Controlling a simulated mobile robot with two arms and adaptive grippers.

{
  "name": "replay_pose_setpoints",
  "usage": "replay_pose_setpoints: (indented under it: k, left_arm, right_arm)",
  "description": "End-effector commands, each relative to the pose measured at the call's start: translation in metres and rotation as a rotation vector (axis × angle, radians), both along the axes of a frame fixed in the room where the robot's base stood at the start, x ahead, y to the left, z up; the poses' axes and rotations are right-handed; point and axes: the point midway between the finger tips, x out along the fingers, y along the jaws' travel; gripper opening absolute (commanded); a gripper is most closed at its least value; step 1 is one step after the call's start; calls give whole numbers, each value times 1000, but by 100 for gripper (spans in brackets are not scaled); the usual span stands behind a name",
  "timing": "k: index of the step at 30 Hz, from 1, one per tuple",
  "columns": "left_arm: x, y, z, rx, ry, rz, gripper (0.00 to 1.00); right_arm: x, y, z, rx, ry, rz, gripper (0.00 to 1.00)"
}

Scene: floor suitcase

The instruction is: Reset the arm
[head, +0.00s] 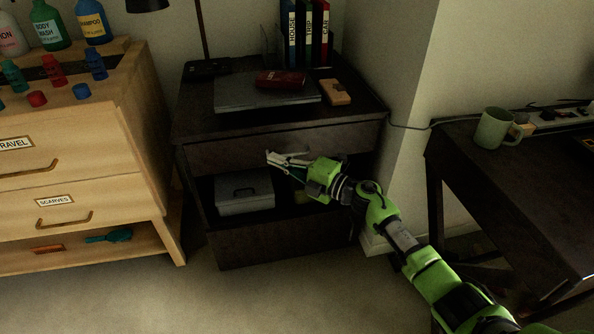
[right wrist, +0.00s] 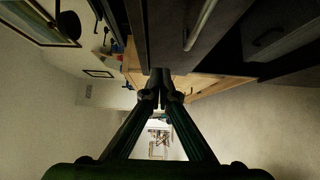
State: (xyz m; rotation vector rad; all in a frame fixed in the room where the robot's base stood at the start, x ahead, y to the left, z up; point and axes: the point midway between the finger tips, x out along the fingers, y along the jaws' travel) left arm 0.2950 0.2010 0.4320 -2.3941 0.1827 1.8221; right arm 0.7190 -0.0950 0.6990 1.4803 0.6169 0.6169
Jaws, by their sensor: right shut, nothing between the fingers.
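My right gripper (head: 272,158) is at the end of the green and black arm that comes in from the lower right of the head view. It is in front of the dark nightstand (head: 290,245), near the front of its upper drawer (head: 230,155). The right wrist view shows its two fingers (right wrist: 162,78) closed together at the tips with nothing between them. Whether the fingertips touch the drawer front cannot be told. My left gripper is in neither view.
A grey box (head: 244,193) sits in the nightstand's open shelf. A laptop (head: 262,92), a red case (head: 280,80) and binders (head: 306,35) are on top. A light wood dresser (head: 120,150) stands left. A dark desk (head: 520,190) with a mug (head: 492,128) stands right. The floor in front is clear.

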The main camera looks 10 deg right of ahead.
Motion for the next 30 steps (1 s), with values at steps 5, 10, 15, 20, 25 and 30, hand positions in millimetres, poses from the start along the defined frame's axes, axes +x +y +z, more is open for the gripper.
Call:
replay_pose_setpoints:
  k: [5,10,15,20,25,30]
  left_arm:
    - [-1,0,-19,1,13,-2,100]
    - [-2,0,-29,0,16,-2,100]
    - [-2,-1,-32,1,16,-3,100]
    - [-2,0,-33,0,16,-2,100]
    - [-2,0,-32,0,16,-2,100]
    - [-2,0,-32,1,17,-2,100]
  right_arm:
    - [-25,-25,-1,-4,3,0,0]
    - [-40,-40,-1,-1,1,1,0]
    - [-45,-44,-1,-1,1,2,0]
    - [-46,-46,-4,49,21,-46,0]
    - [-51,-69,-25,269,146,-295,0]
    - [-87,-116,-93,525,419,-659,0]
